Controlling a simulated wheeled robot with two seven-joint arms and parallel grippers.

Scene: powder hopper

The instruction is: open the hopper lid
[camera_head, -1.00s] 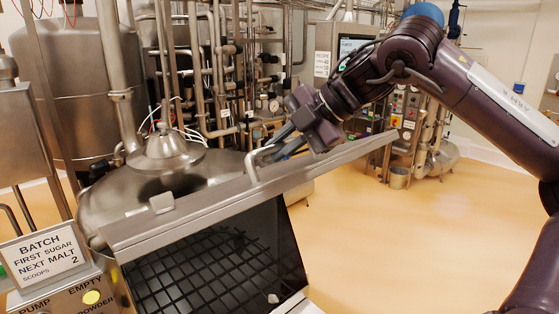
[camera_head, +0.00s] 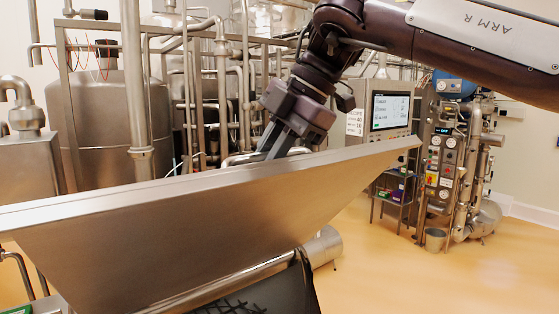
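The hopper lid (camera_head: 200,225) is a broad steel panel tilted up across the lower left and middle, its underside facing me. Below it, a small part of the hopper's dark grid (camera_head: 262,297) shows at the bottom edge. My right gripper (camera_head: 274,152) reaches down behind the lid's upper edge. Its fingers are close together at the bent metal handle (camera_head: 236,159) and look shut on it; the fingertips are partly hidden by the lid edge. My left gripper is not in view.
Steel tanks (camera_head: 105,125) and pipework stand behind the lid. A screen panel (camera_head: 389,111) and a control cabinet (camera_head: 443,160) are at the right, with a small bucket (camera_head: 435,240) on the floor. The yellow floor (camera_head: 400,280) at right is clear.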

